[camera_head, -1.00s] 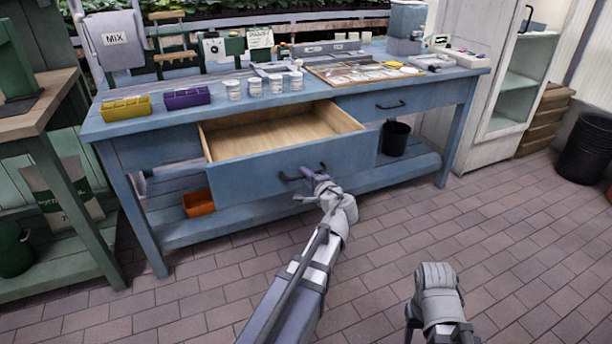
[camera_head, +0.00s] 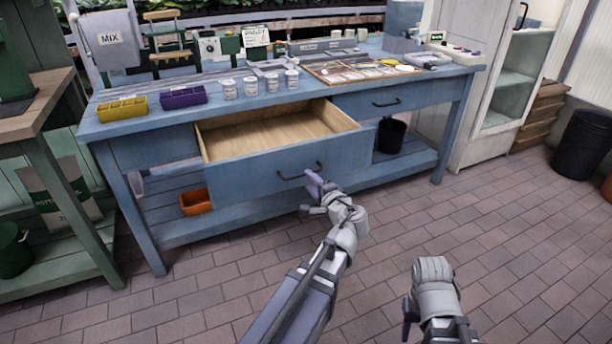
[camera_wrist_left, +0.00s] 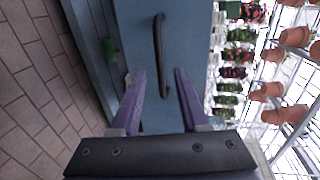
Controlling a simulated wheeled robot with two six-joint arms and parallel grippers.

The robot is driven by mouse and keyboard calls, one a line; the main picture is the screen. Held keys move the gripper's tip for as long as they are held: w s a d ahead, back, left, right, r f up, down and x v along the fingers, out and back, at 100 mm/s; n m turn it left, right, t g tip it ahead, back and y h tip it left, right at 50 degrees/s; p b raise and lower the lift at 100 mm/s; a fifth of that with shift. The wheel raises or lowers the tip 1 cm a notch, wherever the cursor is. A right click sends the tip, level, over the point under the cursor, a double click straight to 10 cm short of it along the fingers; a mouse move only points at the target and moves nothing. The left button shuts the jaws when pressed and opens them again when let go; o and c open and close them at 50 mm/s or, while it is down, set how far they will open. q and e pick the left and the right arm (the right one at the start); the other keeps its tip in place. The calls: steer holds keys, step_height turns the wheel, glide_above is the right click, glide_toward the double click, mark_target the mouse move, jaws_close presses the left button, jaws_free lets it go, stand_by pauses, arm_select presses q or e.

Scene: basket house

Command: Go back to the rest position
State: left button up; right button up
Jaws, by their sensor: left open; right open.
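My left gripper (camera_head: 313,190) is open and empty, just in front of the blue bench's pulled-out drawer (camera_head: 258,157). In the left wrist view, its two purple fingers (camera_wrist_left: 162,98) stand apart on either side of the lower end of the dark drawer handle (camera_wrist_left: 158,50). The handle (camera_head: 302,172) looks clear of the fingers in the head view. The drawer is open and its visible wooden inside is empty. My right arm (camera_head: 436,290) is low at the bottom right in the head view; its gripper fingers do not show.
The blue bench (camera_head: 130,130) carries a yellow tray (camera_head: 122,109), a purple tray (camera_head: 183,97) and several white jars. An orange box (camera_head: 195,202) is on its lower shelf. A green bench (camera_head: 60,270) stands at left. The brick floor (camera_head: 500,230) at right is clear.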

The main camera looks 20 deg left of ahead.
arm_select(q)
steer(key=shift+v, duration=0.85)
steer(key=s+d+f+n+g+h, duration=0.2)
steer(key=s+d+f+g+h, duration=0.3)
steer(key=s+d+f, duration=0.5)
steer(key=s+d+f+n+g+h, duration=0.2)
steer(key=s+d+f+g+h, duration=0.4)
steer(key=s+d, duration=0.5)
step_height(320, 180, up, 34)
steer(key=d+p, duration=0.2)
steer(key=p, duration=3.3)
steer(key=shift+w+t, duration=0.4)
steer(key=shift+w, duration=0.05)
steer(key=shift+f, duration=0.1)
